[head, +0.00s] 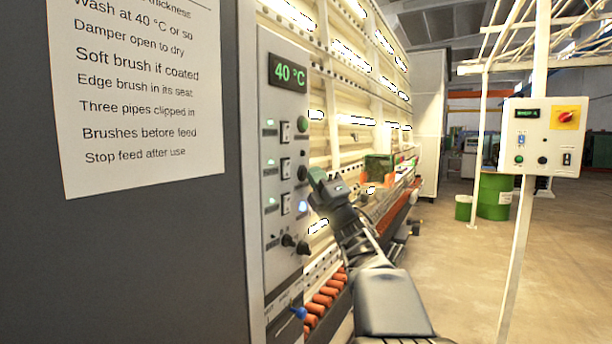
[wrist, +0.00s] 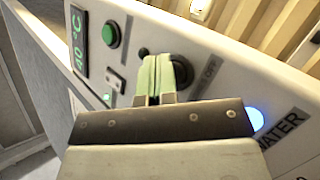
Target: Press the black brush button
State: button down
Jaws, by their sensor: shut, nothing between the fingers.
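The grey control panel (head: 272,80) of the washer carries a column of controls. The black button (head: 302,172) is below the green button (head: 302,124) and above a lit blue button. In the wrist view the black button (wrist: 183,71) shows just right of my fingertips, partly hidden by them. My gripper (head: 315,180) is shut and empty, its green-tipped fingers together, close in front of the panel. In the wrist view the fingertips (wrist: 154,66) overlap the black button's left edge. I cannot tell whether they touch it.
The blue button (wrist: 255,119), labelled WATER, is beside my gripper. White rocker switches (head: 286,168) line the panel's left, and black knobs (head: 288,240) sit lower. A paper notice (head: 140,100) hangs at left. A post with a control box (head: 543,137) stands right; floor between is clear.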

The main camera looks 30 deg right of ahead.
jog(key=shift+s+f, duration=0.1)
jog(key=shift+s+d+b, duration=0.3)
jog(key=shift+s+b, duration=0.25)
jog(key=shift+s+d+b, duration=0.4)
jog(key=shift+s, duration=0.35)
jog(key=shift+s+d+b, duration=0.4)
jog(key=shift+s, duration=0.3)
jog(key=shift+s+d+b, duration=0.4)
jog(key=shift+s, duration=0.35)
